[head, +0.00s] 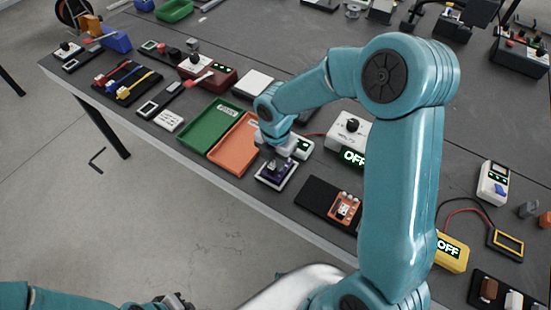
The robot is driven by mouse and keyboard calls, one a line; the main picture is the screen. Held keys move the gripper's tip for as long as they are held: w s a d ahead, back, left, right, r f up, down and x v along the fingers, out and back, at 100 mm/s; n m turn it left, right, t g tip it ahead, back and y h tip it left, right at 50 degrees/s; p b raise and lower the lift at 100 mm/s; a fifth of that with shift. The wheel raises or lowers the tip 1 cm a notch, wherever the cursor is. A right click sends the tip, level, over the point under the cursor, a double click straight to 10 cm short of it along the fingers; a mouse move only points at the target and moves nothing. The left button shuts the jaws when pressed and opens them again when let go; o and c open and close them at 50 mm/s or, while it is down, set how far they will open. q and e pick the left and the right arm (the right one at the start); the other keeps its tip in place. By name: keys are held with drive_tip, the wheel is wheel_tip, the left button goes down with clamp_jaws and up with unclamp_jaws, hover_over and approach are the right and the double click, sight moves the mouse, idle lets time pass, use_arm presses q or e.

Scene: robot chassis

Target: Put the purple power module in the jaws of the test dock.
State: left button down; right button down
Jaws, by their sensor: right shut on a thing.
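The purple power module (273,165) is small and dark purple, seen low down at the fingertips of my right gripper (272,151). The gripper is shut on it, and the gripper and wrist partly cover it. It is just over a dark square plate with a pale rim (276,175) near the table's front edge; I cannot tell whether they touch. I cannot make out for sure which item is the test dock or its jaws. My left gripper (172,301) shows only in part at the bottom edge, and its fingers are unclear.
An orange tray (233,147) and a green tray (210,125) lie left of the gripper. A white box with an OFF display (349,130) stands behind. A black mat with an orange board (344,206) lies to the right. My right arm hides part of the table.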

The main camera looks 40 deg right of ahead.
drive_tip(key=shift+f+b, duration=0.6)
drive_tip(key=shift+f, duration=0.35)
idle(0.3)
drive_tip(key=c, duration=0.9)
unclamp_jaws()
drive_tip(key=shift+r, duration=0.1)
wheel_tip(320, 180, up, 16)
drive_tip(key=p, duration=0.1)
drive_tip(key=shift+r, duration=0.15)
